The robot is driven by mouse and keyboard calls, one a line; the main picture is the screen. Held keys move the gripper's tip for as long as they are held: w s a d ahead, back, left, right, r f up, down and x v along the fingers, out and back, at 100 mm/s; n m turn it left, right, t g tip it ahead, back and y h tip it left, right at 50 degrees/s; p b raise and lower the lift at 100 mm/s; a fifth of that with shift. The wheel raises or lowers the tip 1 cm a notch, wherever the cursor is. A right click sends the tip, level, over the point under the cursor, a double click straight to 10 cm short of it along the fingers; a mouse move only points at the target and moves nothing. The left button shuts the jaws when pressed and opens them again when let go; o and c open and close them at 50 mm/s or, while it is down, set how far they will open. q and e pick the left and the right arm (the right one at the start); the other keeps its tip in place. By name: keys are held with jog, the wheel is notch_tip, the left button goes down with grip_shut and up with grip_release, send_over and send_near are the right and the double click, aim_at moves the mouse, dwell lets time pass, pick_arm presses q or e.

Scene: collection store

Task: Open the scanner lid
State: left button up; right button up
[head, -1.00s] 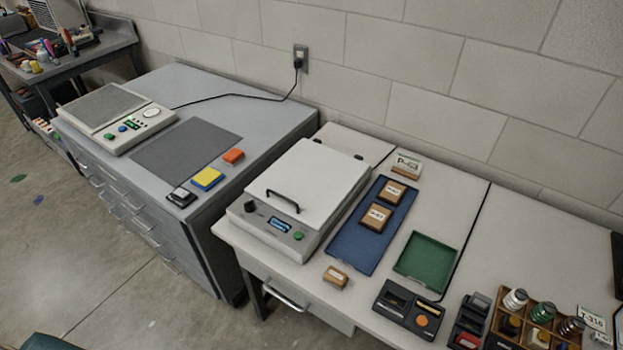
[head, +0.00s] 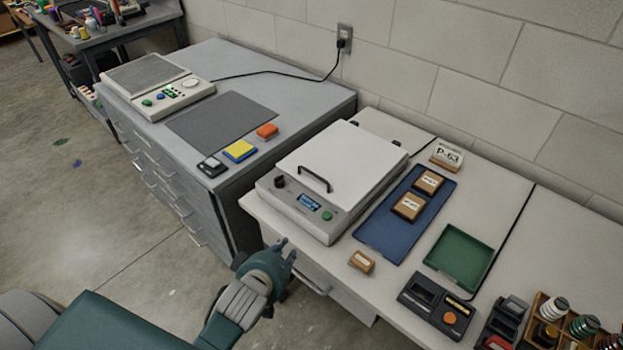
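The scanner (head: 324,221) is a pale box on the white table, with a knob, a small blue display and a green button on its front panel. Its white lid (head: 345,158) is down, with a black handle (head: 314,178) near the front edge. My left gripper (head: 286,251) is in front of the table edge, below and to the left of the scanner's front, apart from it. Its fingers are small and dark, and whether they are open or shut is unclear. My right gripper is not in view.
A blue tray (head: 383,239) with wooden blocks lies right of the scanner. A small wooden block (head: 361,262) sits near the table's front edge. A green tray (head: 459,257) and a black device (head: 437,305) are further right. A grey cabinet (head: 222,200) stands left.

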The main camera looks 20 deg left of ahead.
aim_at(313, 174)
pick_arm(q)
jog(key=w+r+n+t, duration=0.5)
jog(key=w+r+n, duration=0.35)
jog(key=r, duration=0.25)
jog(key=shift+m, duration=0.35)
jog(key=x, duration=1.1)
jog(key=shift+w+d+r+p, duration=0.1)
jog(key=shift+d+r+p, duration=0.05)
jog(key=shift+d+p, duration=0.25)
grip_shut()
